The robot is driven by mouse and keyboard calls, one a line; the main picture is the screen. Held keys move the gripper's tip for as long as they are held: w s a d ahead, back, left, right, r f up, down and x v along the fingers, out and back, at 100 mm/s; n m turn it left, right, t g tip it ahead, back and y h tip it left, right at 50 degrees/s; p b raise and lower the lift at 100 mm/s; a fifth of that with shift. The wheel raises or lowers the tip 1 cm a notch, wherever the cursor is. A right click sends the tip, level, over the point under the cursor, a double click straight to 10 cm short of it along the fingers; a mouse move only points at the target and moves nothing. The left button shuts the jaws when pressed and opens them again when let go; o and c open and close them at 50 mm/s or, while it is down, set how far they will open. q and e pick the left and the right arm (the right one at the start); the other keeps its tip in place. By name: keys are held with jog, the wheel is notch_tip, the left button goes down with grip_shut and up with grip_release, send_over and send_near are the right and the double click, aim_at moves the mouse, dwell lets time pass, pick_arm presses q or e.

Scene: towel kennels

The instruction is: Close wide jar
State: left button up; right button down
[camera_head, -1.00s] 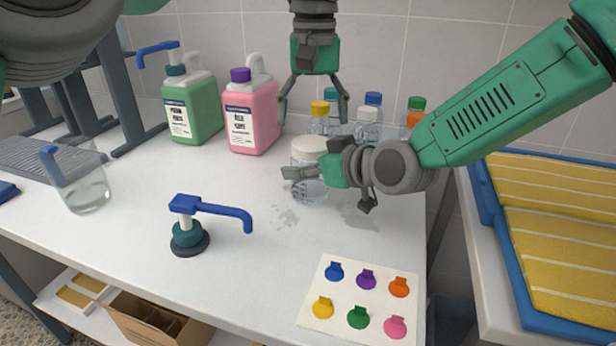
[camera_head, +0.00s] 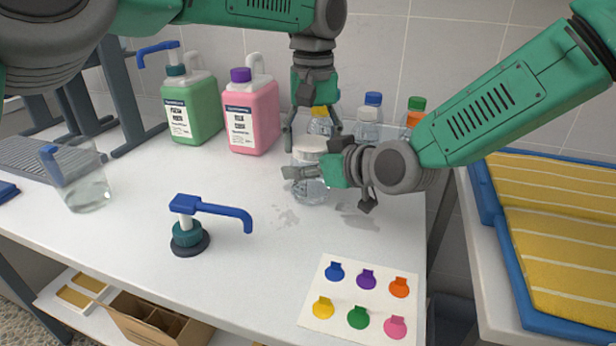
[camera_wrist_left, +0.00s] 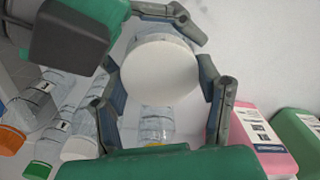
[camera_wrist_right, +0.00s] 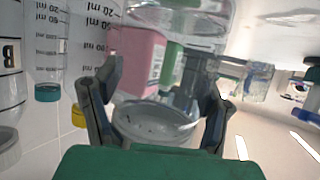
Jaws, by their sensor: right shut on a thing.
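The wide jar (camera_head: 312,192) is clear and stands upright on the white table. Its white lid (camera_head: 309,154) sits at the jar's mouth; whether it is fully seated I cannot tell. My right gripper (camera_head: 305,176) is shut on the jar's side from the right; the jar is also between its fingers in the right wrist view (camera_wrist_right: 180,20). My left gripper (camera_head: 312,145) points down from above, open, with its fingers on either side of the lid. The lid's round top (camera_wrist_left: 160,75) shows between those fingers in the left wrist view, with apparent gaps.
Bottles with coloured caps (camera_head: 370,115) stand close behind the jar. Pink (camera_head: 250,115) and green (camera_head: 193,110) jugs stand at the back left. A blue pump (camera_head: 188,225) stands front left, a colour card (camera_head: 345,292) front right. The middle front table is clear.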

pick_arm(q)
jog(key=shift+m, duration=1)
jog(key=o, duration=1.4)
jog(key=shift+d, duration=0.1)
jog(key=shift+c, duration=0.2)
jog(key=shift+w+r, duration=0.15)
jog(key=shift+r, duration=3.55)
pick_arm(e)
jog(key=shift+c, duration=0.8)
grip_release()
jog(key=v, duration=1.2)
